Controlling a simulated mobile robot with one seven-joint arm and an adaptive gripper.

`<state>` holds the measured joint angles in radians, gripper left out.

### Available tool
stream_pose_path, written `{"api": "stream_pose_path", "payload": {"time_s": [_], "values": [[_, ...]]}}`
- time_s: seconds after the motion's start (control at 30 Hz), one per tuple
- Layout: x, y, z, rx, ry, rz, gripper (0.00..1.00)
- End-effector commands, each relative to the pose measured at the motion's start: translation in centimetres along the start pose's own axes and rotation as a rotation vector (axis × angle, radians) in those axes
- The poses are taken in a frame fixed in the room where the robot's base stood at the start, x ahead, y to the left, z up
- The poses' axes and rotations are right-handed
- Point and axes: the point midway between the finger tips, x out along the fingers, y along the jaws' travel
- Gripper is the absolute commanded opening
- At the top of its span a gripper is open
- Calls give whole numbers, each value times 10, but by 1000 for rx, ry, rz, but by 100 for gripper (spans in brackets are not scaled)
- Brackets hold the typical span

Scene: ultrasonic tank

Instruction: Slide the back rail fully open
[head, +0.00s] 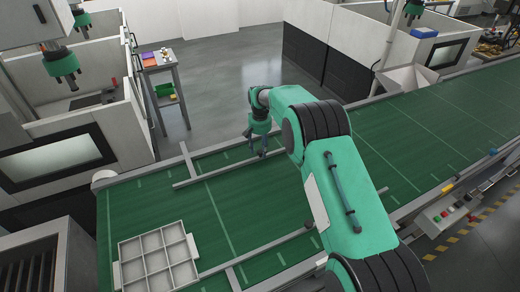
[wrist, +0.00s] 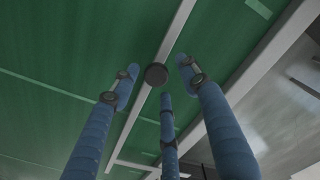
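The back rail (head: 217,171) is a thin pale bar over the far side of the green conveyor belt, lying roughly parallel to the belt's far edge. It also shows in the wrist view (wrist: 174,36) as a light strip running diagonally across the picture. A round dark knob (wrist: 156,75) sits on it. My gripper (head: 257,146) is low over the rail, near its right part. In the wrist view its blue fingers (wrist: 157,68) are spread around the knob, with gaps showing. Whether any finger touches the knob cannot be told. The head view hides the knob.
A grey divided tray (head: 157,258) sits on the belt (head: 155,207) at the lower left. A front rail (head: 270,245) lies at the belt's near side, partly behind my arm. A small cart (head: 160,66) and machine enclosures stand beyond the belt. The belt at right is clear.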

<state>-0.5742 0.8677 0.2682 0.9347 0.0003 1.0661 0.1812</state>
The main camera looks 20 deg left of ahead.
Motion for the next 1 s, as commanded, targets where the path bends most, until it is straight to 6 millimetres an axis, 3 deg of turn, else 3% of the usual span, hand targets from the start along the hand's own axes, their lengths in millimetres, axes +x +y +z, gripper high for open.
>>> {"api": "stream_pose_path", "payload": {"time_s": [0.37,1.0], "values": [[-15,0,1,0,-2,1,45],[-108,0,0,0,2,-1,45]]}}
